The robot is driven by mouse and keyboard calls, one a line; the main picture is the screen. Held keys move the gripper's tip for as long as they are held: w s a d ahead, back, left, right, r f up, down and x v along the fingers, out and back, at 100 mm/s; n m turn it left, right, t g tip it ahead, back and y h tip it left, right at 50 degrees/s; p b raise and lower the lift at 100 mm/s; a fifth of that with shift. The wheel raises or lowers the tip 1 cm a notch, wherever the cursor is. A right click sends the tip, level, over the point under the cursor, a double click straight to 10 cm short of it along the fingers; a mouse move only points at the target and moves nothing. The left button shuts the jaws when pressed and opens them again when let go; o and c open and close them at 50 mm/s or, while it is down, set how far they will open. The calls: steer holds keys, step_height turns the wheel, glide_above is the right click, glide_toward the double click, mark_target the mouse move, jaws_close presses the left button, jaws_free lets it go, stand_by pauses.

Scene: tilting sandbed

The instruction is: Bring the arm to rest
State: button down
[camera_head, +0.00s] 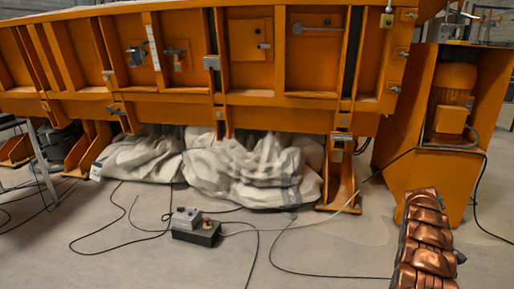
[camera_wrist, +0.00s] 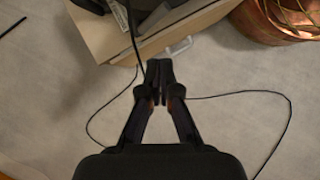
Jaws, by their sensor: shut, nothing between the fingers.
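My gripper (camera_wrist: 160,72) is in the wrist view, with its black fingers together at the tips and nothing between them. It points over a grey floor, close to the near edge of a light wooden box or cabinet (camera_wrist: 105,38). I cannot tell whether the fingertips touch it. My gripper does not show in the head view.
The orange sandbed (camera_head: 180,100) spans the head view, with pale sacks (camera_head: 250,170) under it. A grey control box (camera_head: 195,232) and loose cables lie on the floor. A coppery ribbed thing (camera_head: 428,245) stands lower right. A copper vessel (camera_wrist: 265,25) shows in the wrist view.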

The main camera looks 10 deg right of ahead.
steer(key=a+r+t+p, duration=0.2)
steer(key=a+r+p, duration=0.5)
steer(key=a+r, duration=0.75)
steer(key=a+r+t+p, duration=0.1)
steer(key=a+r+p, duration=0.5)
steer(key=a+r, duration=0.8)
steer(key=s+a+r+p, duration=0.5)
steer(key=s+a+r, duration=0.1)
steer(key=s, duration=0.3)
steer(key=s+a+r+m+t+p, duration=0.1)
steer(key=s+a+r+p, duration=0.4)
steer(key=s, duration=0.4)
steer(key=s+a+r+t+y+p, duration=0.1)
steer(key=s+a+r+p, duration=0.4)
steer(key=s+a+r, duration=0.2)
steer(key=shift+s+r+m, duration=0.4)
steer(key=shift+s+r, duration=0.4)
steer(key=shift+s, duration=0.45)
steer(key=shift+d, duration=0.1)
